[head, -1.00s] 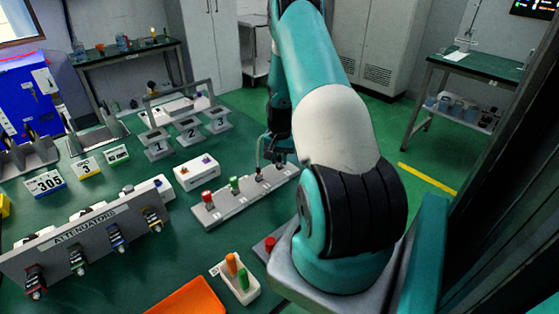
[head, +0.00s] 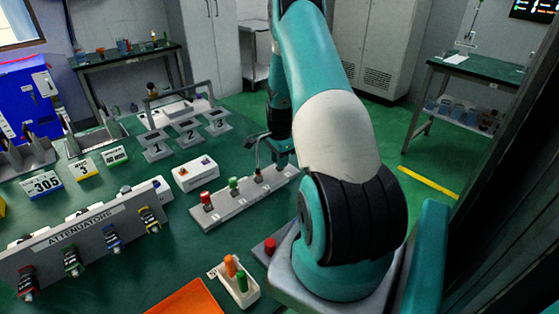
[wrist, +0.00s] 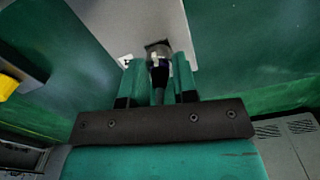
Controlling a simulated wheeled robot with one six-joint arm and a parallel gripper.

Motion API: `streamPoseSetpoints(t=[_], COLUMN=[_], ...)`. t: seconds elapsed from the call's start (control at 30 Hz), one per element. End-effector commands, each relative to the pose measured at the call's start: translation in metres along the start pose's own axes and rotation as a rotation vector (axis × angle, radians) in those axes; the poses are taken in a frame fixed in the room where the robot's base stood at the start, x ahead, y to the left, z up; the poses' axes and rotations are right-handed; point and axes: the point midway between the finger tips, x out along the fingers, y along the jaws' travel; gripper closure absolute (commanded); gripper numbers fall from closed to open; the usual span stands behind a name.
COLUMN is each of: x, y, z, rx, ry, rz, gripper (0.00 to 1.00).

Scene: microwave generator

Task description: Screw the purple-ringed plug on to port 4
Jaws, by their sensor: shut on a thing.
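The pale port strip (head: 240,207) lies on the green table in the head view. Red and green caps stand at its near-left end, and a small dark fitting stands third along. My gripper (head: 284,160) is over the strip's far-right end, where port 4 is hidden behind it. In the wrist view my gripper (wrist: 160,82) is shut on a dark plug (wrist: 160,72), which points at a metallic fitting (wrist: 157,48) on the pale strip. Whether plug and fitting are threaded together cannot be told. No purple ring can be made out. A dark cable loops beside the gripper.
A red cap (head: 206,198) and a green cap (head: 233,184) stand on the strip. The attenuators panel (head: 85,235) is at left. A white box (head: 195,175), numbered stands (head: 188,134), a small holder (head: 240,290) and an orange tray (head: 190,302) are nearby.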

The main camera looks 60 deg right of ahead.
Motion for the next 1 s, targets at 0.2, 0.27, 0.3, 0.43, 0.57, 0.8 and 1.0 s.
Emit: streamPoseSetpoints(t=[0.2, 0.27, 0.3, 0.43, 0.57, 0.8, 1.0], x=[-0.001, -0.001, -0.001, -0.0012, -0.0013, -0.0013, -0.0013], y=[-0.0014, -0.0014, -0.0014, -0.0014, -0.0014, -0.0015, -0.0014], z=[-0.0004, -0.0004, -0.0004, -0.0003, -0.0003, -0.0004, -0.0003], rx=[0.113, 0.134, 0.146, 0.172, 0.184, 0.186, 0.185], ry=[0.001, 0.001, 0.001, 0.001, 0.001, 0.001, 0.001], rz=[-0.005, -0.005, -0.005, -0.005, -0.005, -0.005, -0.005], gripper=[0.97, 0.97, 0.97, 0.97, 0.97, 0.97, 0.55])
